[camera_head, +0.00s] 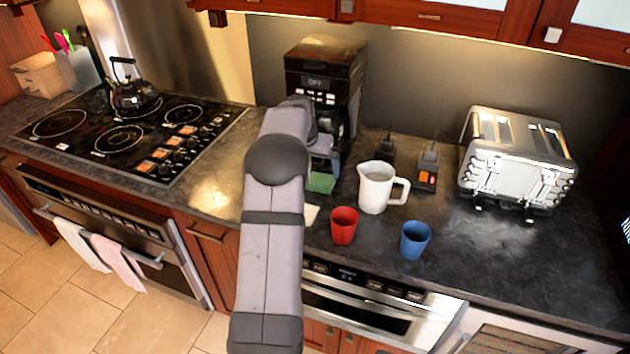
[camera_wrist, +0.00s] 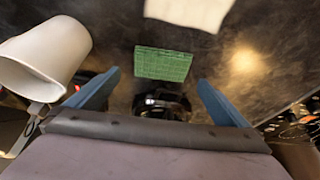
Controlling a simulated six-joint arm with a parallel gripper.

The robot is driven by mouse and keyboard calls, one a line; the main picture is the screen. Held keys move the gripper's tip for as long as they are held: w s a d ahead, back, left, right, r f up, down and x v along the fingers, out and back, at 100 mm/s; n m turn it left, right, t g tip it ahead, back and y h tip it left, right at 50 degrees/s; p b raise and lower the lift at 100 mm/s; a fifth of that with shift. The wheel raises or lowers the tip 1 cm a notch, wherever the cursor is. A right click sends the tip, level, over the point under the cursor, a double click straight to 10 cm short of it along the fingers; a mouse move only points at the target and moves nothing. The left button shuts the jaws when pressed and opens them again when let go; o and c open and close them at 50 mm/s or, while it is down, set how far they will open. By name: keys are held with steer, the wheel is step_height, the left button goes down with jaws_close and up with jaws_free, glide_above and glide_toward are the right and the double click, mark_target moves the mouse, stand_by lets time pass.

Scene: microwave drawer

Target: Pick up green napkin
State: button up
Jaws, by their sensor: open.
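The green napkin (camera_wrist: 163,64) lies flat on the dark counter, just ahead of and between my fingertips in the wrist view. It also shows in the head view (camera_head: 321,182), partly hidden by my arm. My gripper (camera_wrist: 155,85) is open and empty, with its two blue fingers spread to either side of the napkin. In the head view my arm covers most of the gripper, which is near the coffee maker and above the counter.
A white pitcher (camera_head: 377,188) stands right of the napkin, close to one finger in the wrist view (camera_wrist: 48,50). A red cup (camera_head: 344,226) and blue cup (camera_head: 415,240) stand nearer the front. A pale napkin (camera_head: 310,215) lies nearby. The coffee maker (camera_head: 325,75) is behind.

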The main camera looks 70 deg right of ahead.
mark_target(315, 178)
steer(key=shift+p+x, duration=2.15)
steer(key=shift+x, duration=1.5)
steer(key=shift+w+r, duration=0.1)
steer(key=shift+w, duration=0.1)
steer(key=c, duration=0.7)
